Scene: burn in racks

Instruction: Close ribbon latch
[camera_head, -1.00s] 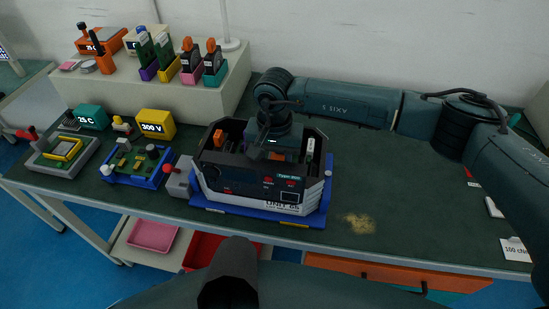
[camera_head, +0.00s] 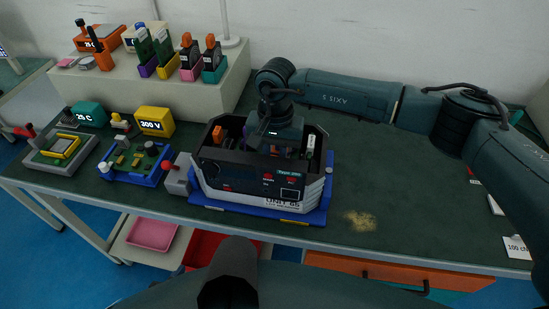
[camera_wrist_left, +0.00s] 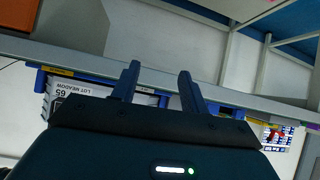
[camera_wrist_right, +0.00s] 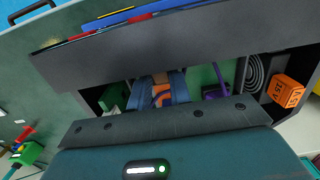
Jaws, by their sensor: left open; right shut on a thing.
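The open unit (camera_head: 252,187) is a dark box with a light lower body in a blue tray on the bench. My right gripper (camera_wrist_right: 162,88) reaches down into it; in the head view my right wrist (camera_head: 272,132) covers that part of the interior. In the right wrist view the blue fingers are closed about a small orange and tan piece (camera_wrist_right: 161,95), apparently the ribbon latch. The latch's exact position is hard to see. My left gripper (camera_wrist_left: 158,76) is open and empty, with the unit's labelled side (camera_wrist_left: 66,91) beyond it.
A grey block with a red knob (camera_head: 178,178) stands left of the unit. A blue fixture (camera_head: 137,163) and a yellow 300 V box (camera_head: 155,122) are farther left. An orange block (camera_wrist_right: 288,91) sits inside the unit.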

